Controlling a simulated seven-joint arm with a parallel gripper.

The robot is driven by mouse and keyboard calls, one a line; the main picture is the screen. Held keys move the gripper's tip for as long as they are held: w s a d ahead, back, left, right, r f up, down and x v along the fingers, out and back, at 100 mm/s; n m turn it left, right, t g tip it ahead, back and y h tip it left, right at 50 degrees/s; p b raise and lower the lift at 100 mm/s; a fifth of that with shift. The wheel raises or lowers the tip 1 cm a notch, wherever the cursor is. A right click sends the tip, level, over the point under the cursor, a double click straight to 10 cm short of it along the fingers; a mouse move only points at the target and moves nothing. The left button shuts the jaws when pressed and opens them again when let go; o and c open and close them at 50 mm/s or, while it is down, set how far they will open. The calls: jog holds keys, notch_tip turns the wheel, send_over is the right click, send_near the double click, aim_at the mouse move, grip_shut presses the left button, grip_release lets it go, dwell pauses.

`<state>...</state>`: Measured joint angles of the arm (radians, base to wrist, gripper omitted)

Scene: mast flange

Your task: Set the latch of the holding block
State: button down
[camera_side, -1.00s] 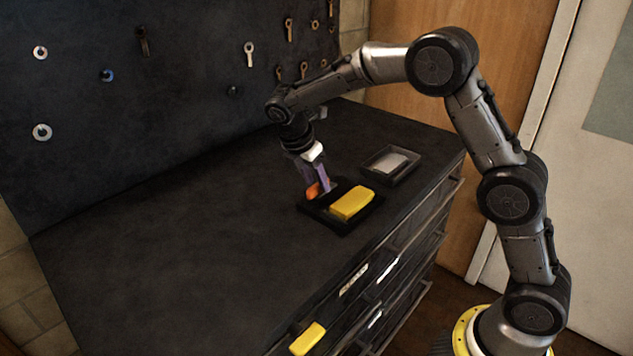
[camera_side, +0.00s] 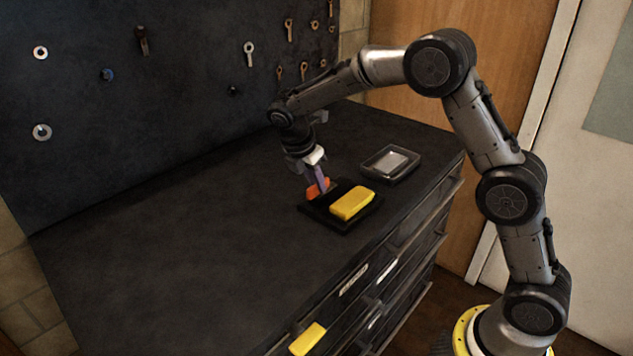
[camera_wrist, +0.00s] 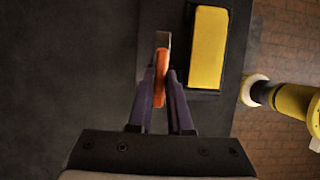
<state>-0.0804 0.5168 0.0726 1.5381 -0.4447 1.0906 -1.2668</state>
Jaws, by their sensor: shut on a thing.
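The holding block is a dark base (camera_side: 340,225) on the bench top, with a yellow block (camera_side: 352,203) on its right part. The yellow block also shows in the wrist view (camera_wrist: 207,47). An orange latch (camera_side: 318,188) stands on the base's left part, and it shows edge-on in the wrist view (camera_wrist: 160,76). My gripper (camera_side: 320,180) has purple fingers that are shut on the orange latch, one on each side in the wrist view (camera_wrist: 160,88). The fingers hide part of the latch in the side view.
A dark tray (camera_side: 391,163) with a pale inside lies behind the holding block, to the right. A yellow piece (camera_side: 308,339) is at the bench's front edge. A pegboard (camera_side: 190,70) with hung tools stands at the back. The bench's left side is clear.

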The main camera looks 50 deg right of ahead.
jog(key=shift+m, duration=0.3)
jog(key=m+g, duration=0.1)
jog(key=m, duration=0.3)
jog(key=shift+w+g, duration=0.15)
jog(key=shift+g, duration=0.25)
jog(key=m+g+y, duration=0.1)
jog(key=m, duration=0.4)
jog(key=shift+w+d, duration=0.1)
jog(key=m+g+y, duration=0.1)
jog(key=m, duration=0.3)
jog(key=shift+d+y, duration=0.1)
jog(key=shift+y, duration=0.3)
jog(key=shift+w+d+m+g+y, duration=0.15)
jog(key=shift+m+y, duration=0.25)
jog(key=shift+m, duration=0.65)
jog(key=shift+s+a+m+g+y, duration=0.15)
jog(key=shift+m+y, duration=0.25)
jog(key=shift+m, duration=0.65)
jog(key=shift+w+d+r, duration=0.1)
jog(key=c, duration=0.8)
grip_release()
jog(key=shift+c, duration=0.2)
